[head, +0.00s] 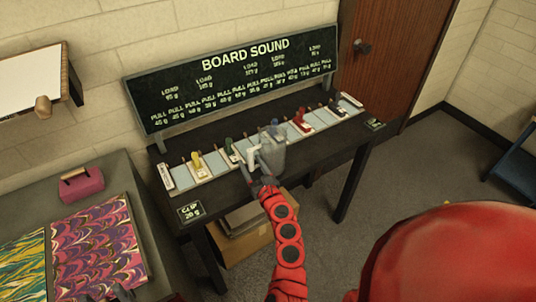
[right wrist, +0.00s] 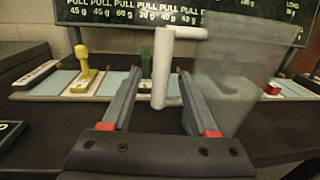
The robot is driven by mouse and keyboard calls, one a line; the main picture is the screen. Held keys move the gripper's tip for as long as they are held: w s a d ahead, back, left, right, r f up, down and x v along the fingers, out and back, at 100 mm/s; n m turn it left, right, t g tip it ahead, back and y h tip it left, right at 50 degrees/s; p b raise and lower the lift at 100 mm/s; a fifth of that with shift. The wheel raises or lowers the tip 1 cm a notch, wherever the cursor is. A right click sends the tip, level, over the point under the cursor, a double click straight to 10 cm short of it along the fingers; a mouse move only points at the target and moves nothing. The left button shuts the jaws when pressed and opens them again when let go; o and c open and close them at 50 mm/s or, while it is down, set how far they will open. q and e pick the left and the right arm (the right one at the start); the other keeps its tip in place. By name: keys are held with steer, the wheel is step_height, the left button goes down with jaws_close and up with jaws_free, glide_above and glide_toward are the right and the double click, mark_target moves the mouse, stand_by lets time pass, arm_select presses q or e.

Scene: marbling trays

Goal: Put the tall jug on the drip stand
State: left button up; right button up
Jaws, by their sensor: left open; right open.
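The tall jug (head: 272,156) is a translucent grey vessel with a white handle (head: 253,157), standing on the dark bench. My right gripper (head: 262,173) is at the jug's handle side. In the right wrist view the white handle (right wrist: 162,75) lies between the open fingers of my right gripper (right wrist: 152,100), with no clear grip on it. The jug's grey body (right wrist: 233,85) is to the right, partly behind the right finger. My left gripper (head: 118,292) shows only as dark fingertips at the bottom edge, over the marbled sheets. I cannot pick out the drip stand for certain.
The dark bench (head: 190,190) carries a row of pale plates with yellow (head: 197,162), green (head: 230,148) and red (head: 301,120) handled pieces. A lettered board (head: 240,80) rises behind. Marbled sheets (head: 100,245) and a pink block (head: 80,185) lie on the left table.

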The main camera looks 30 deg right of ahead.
steer(key=shift+w, duration=0.45)
jaws_close()
stand_by(1.1)
